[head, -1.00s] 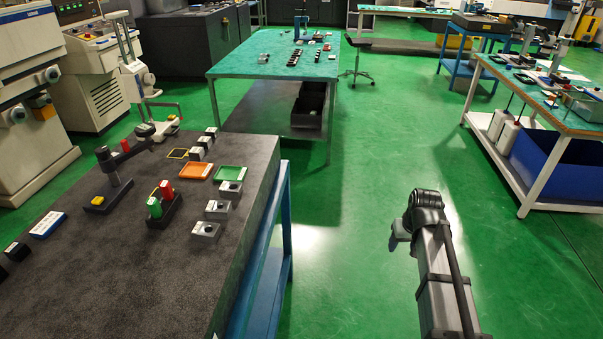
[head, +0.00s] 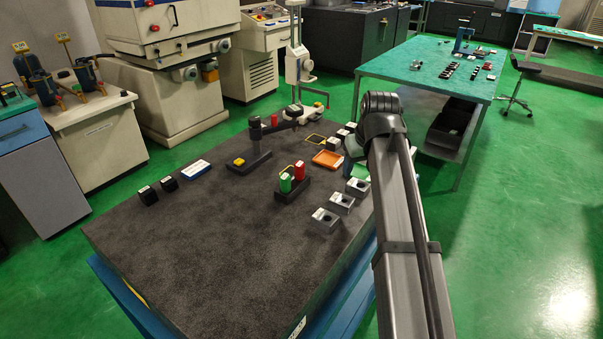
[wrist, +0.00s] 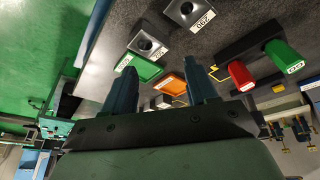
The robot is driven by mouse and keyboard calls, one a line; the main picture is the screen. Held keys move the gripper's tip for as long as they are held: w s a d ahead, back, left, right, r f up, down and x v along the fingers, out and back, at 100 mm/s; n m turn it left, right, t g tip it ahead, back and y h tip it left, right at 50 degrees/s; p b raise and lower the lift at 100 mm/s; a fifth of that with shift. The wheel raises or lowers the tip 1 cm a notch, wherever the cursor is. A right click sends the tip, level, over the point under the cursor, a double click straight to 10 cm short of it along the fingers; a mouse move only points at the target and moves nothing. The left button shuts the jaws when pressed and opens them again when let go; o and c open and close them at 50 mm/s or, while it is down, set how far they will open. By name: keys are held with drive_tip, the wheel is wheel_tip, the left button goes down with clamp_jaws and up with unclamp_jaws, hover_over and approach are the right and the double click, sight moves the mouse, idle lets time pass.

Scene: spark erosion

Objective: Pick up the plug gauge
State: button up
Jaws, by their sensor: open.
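The likely plug gauge, with a green handle (head: 285,183) and a red handle (head: 299,172), stands in a black holder (head: 291,192) on the dark granite table. In the wrist view, the red handle (wrist: 240,76) and green handle (wrist: 284,56) are to the right of my fingers. I cannot see their lower ends. My gripper (wrist: 160,66) is open and empty, with two dark fingers spread apart. In the head view my arm reaches over the table's right edge and mostly hides the gripper, near the green tray and apart from the holder.
An orange tray (head: 327,159) and a green tray (head: 360,174) lie near grey blocks with holes (head: 341,203). A black stand with a yellow button (head: 249,161) is left of the holder. The table's front (head: 200,240) is clear.

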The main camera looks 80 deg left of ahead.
drive_tip(key=n, duration=0.2)
approach(300, 164)
drive_tip(key=w+d+r, duration=0.1)
drive_tip(key=shift+g, duration=0.3)
drive_tip(key=x, duration=1.3)
drive_tip(key=shift+s+a+f, duration=0.1)
drive_tip(key=shift+s+a, duration=0.15)
drive_tip(key=shift+c, duration=0.4)
clamp_jaws()
